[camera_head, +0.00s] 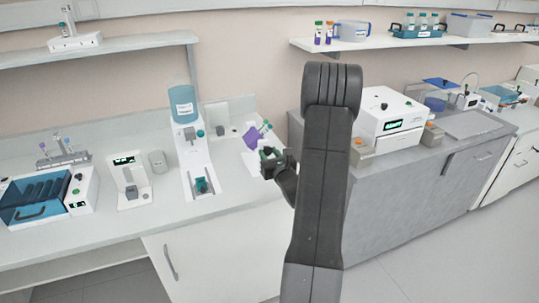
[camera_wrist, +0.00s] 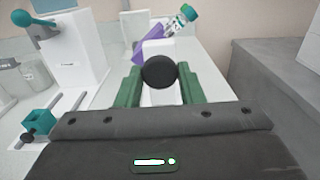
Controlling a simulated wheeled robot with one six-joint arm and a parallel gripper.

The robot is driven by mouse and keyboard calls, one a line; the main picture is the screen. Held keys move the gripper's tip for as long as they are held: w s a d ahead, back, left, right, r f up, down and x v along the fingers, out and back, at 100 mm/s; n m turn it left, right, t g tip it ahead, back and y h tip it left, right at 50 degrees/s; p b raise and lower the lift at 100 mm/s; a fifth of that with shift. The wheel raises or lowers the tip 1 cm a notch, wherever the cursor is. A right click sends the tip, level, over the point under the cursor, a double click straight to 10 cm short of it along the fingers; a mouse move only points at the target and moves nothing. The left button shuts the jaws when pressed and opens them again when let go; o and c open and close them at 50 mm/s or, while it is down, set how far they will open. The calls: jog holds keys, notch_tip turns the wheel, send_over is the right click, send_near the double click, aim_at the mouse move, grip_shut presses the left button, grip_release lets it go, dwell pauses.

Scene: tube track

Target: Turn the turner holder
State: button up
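The turner holder is a purple tilted piece (camera_wrist: 149,48) on a white stand; it also shows in the head view (camera_head: 251,138). A tube with a green cap (camera_wrist: 181,17) leans in it, tilted to the upper right. A round black knob (camera_wrist: 158,72) faces me in front of the purple piece. My gripper (camera_wrist: 159,82) has its two green fingers on either side of this knob, with little or no gap. Whether they press on it cannot be told. In the head view my gripper (camera_head: 272,160) is beside the holder, and my arm stands in front.
A white dispenser with a blue bottle (camera_head: 184,104) stands left of the holder. A teal clamp piece (camera_wrist: 38,122) is low on the left in the wrist view. A grey cabinet (camera_wrist: 268,75) is on the right. A shelf (camera_head: 400,42) runs above.

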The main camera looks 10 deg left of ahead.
jog(key=c, duration=0.4)
jog(key=shift+m+b, duration=0.4)
jog(key=shift+m, duration=0.1)
jog(key=shift+m+b, duration=0.9)
jog(key=shift+m, duration=0.7)
jog(key=shift+m+b, duration=0.55)
jog(key=shift+m, duration=1.85)
jog(key=shift+a+m, duration=0.1)
jog(key=shift+m, duration=2.6)
jog(key=shift+r+m+p, duration=0.1)
jog(key=shift+m+p, duration=0.6)
jog(key=shift+m, duration=2.1)
jog(key=o, duration=0.9)
